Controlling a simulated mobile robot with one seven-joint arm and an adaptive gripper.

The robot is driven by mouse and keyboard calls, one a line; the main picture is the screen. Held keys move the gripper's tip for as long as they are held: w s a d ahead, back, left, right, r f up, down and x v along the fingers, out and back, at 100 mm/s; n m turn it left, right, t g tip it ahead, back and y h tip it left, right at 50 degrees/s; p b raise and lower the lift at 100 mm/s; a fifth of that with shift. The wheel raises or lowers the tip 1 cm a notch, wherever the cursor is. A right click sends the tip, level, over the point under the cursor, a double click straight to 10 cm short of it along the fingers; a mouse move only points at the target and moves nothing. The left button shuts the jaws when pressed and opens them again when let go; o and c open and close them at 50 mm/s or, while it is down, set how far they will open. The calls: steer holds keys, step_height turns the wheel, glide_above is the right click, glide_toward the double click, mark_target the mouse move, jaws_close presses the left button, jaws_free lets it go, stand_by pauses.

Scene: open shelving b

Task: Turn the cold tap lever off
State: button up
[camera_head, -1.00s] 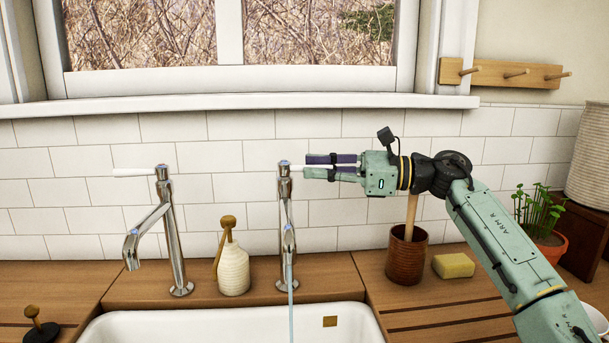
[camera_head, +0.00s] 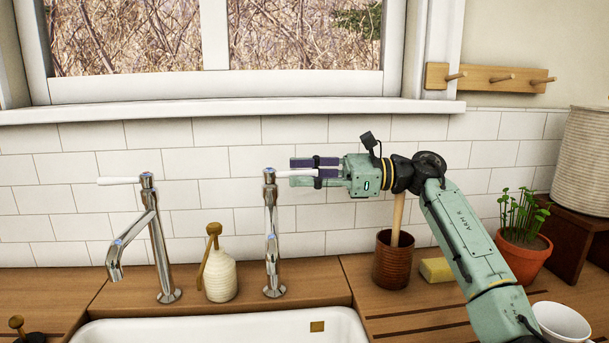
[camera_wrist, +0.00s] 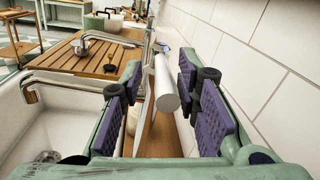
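The right chrome tap (camera_head: 271,235) stands behind the sink, with a white lever (camera_head: 283,173) pointing right from its top. The left chrome tap (camera_head: 160,240) has a white lever (camera_head: 118,181) pointing left. Both carry blue marks, and no water stream shows at either. My gripper (camera_head: 293,172) reaches in from the right, with its purple-padded fingers on either side of the right tap's lever. In the wrist view the lever (camera_wrist: 166,85) lies between the open fingers, closer to the right finger and with a clear gap to the left one.
A cream soap bottle (camera_head: 220,275) stands between the taps, behind the white sink (camera_head: 230,325). A brown pot (camera_head: 392,262), a yellow sponge (camera_head: 436,270), a potted plant (camera_head: 523,255) and a white bowl (camera_head: 562,322) stand to the right. The tiled wall (camera_wrist: 245,75) is close beside my gripper.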

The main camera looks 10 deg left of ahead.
steer(key=shift+o, duration=0.2)
step_height(320, 180, up, 10)
stand_by(0.6)
